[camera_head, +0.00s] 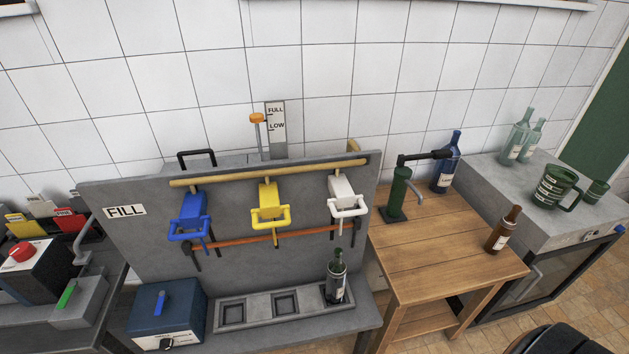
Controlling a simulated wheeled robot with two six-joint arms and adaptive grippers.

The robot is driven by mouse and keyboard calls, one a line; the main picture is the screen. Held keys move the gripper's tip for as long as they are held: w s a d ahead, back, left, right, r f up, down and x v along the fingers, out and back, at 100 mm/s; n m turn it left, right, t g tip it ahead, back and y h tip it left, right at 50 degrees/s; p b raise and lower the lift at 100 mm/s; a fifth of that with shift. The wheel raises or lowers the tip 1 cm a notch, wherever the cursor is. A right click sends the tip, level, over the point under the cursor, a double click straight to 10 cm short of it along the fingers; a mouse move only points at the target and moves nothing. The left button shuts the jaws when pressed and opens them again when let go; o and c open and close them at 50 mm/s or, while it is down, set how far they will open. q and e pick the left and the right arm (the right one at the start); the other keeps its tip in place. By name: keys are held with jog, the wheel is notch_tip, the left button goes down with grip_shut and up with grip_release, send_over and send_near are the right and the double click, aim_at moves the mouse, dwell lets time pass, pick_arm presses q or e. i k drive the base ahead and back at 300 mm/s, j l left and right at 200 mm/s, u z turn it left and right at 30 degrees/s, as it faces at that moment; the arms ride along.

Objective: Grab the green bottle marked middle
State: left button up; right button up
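A dark green bottle (336,277) with a pale label stands upright in the right-hand recess of the grey tray (258,325), under the white filling lever. Two paler green glass bottles stand at the back right on the grey cabinet: a taller one (515,140) and a shorter one (532,141) beside it, both with small labels. The writing on the bottles is too small for me to read, so I cannot tell which is marked middle. Neither of my grippers shows in the head view.
A grey FILL panel (125,210) carries blue (192,207), yellow (268,203) and white (343,190) levers. A wooden table (440,255) bears a green pump (398,190), a blue bottle (445,170) and a brown bottle (502,230). A green mug (552,188) stands on the cabinet (490,185).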

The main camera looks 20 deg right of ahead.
aim_at(336, 269)
jog(key=z, duration=1)
